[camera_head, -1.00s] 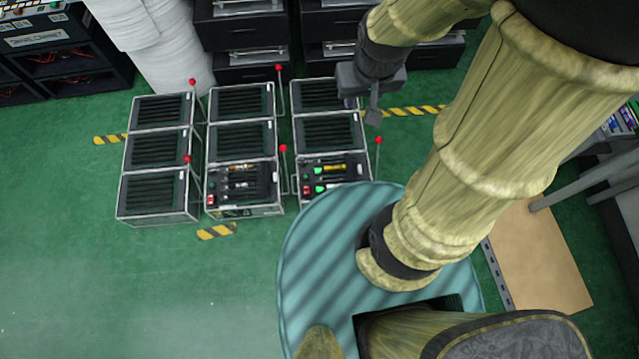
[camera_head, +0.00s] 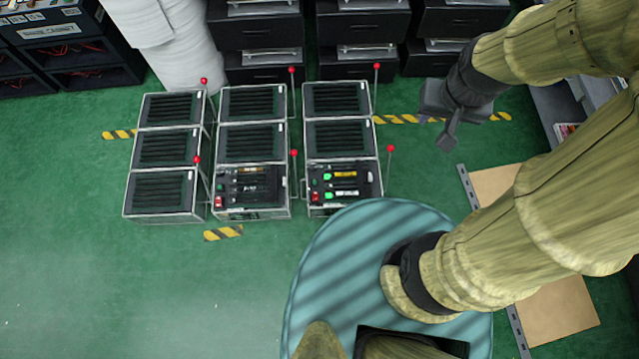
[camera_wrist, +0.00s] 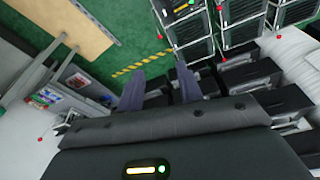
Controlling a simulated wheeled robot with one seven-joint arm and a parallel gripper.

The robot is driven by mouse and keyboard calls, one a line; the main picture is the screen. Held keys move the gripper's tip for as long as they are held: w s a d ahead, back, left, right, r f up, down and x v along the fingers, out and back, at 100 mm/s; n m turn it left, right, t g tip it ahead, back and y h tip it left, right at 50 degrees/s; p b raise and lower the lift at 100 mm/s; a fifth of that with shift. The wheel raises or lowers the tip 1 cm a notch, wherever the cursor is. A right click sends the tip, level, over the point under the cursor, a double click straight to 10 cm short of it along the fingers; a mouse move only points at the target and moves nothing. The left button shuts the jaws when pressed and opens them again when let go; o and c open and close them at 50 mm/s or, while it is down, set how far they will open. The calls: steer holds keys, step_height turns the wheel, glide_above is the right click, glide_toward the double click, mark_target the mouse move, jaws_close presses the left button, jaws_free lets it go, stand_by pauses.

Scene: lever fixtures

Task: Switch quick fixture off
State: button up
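Lever fixtures stand in three columns of dark framed boxes: left column (camera_head: 163,148), middle column (camera_head: 250,143), right column (camera_head: 338,137). Upright levers with red knobs stand along their right sides, such as the right column's front lever (camera_head: 390,149) and rear lever (camera_head: 377,67). I cannot tell which is the quick fixture. My gripper (camera_head: 447,137) is in the air to the right of the right column, apart from every lever. In the wrist view my gripper (camera_wrist: 160,78) has its two dark fingers spread with nothing between them. Boxes and red knobs show beyond, at upper right.
Black drawer cabinets (camera_head: 360,28) and a white stacked column (camera_head: 160,45) stand behind the fixtures. A dark shelf (camera_head: 75,55) is at the back left. Yellow-black floor strips (camera_head: 224,233) mark the green floor. A tan board (camera_head: 558,312) lies at right. The left floor is clear.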

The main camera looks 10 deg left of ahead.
steer(key=shift+o, duration=0.4)
steer(key=shift+o, duration=1)
steer(key=shift+f, duration=0.15)
steer(key=n+g+b, duration=0.3)
steer(key=b, duration=4.4)
glide_above(315, 195)
step_height(315, 195, down, 66)
steer(key=shift+s+d, duration=0.1)
step_height(315, 195, down, 17)
steer(key=b, duration=0.9)
steer(key=shift+f, duration=0.1)
